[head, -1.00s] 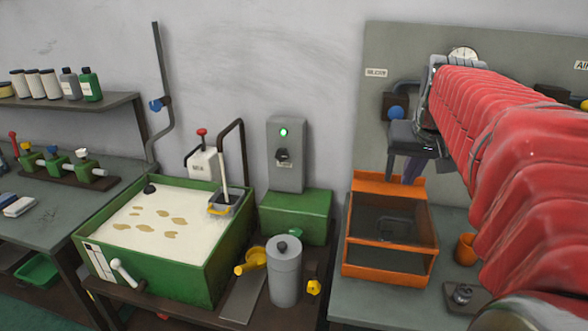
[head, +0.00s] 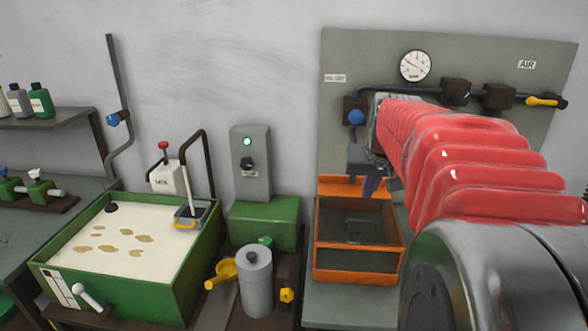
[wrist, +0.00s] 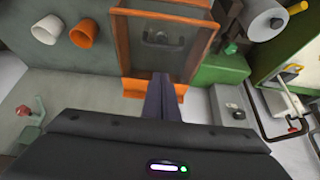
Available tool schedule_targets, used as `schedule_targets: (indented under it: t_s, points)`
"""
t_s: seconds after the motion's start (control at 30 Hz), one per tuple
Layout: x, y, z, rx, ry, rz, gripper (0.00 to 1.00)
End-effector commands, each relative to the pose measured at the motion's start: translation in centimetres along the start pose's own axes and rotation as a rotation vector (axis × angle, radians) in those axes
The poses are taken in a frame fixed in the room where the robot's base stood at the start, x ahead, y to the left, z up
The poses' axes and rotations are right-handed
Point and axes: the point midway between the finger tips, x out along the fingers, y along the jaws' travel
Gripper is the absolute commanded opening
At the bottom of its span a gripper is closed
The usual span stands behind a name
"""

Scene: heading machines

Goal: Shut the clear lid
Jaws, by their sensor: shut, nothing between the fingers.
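The orange-framed box (head: 357,277) stands on the grey bench right of centre in the head view. A smoky clear panel (head: 340,232), which looks like the lid, shows within its frame; I cannot tell exactly how far it is down. A dark handle shape (head: 361,229) shows at the panel. In the wrist view the clear panel (wrist: 158,60) and its orange frame (wrist: 123,40) lie ahead of my fingers. My gripper (wrist: 160,77) is shut and empty, its purple fingers over the box's rear orange edge. In the head view my gripper (head: 370,187) is partly hidden by my arm.
A gauge board (head: 350,60) with pipes and valves stands behind the box. Left are a grey canister (head: 256,285), a green block (head: 262,222) and a green tray of pale liquid (head: 120,240). Orange (wrist: 80,35) and white (wrist: 46,27) cups stand beside the box.

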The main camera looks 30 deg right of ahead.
Motion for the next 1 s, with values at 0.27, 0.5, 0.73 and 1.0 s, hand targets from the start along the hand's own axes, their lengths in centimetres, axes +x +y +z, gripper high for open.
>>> schedule_targets:
  t_s: [0.27,0.5,0.73,1.0]
  points:
    - [4.1,0.0,0.7,0.0,-0.002,0.0,0.0]
    - [6.0,0.0,2.6,-0.001,-0.002,0.0,0.0]
    - [6.3,0.0,2.9,-0.001,0.0,0.0,0.0]
    - [6.5,0.0,3.2,-0.001,-0.001,0.0,0.0]
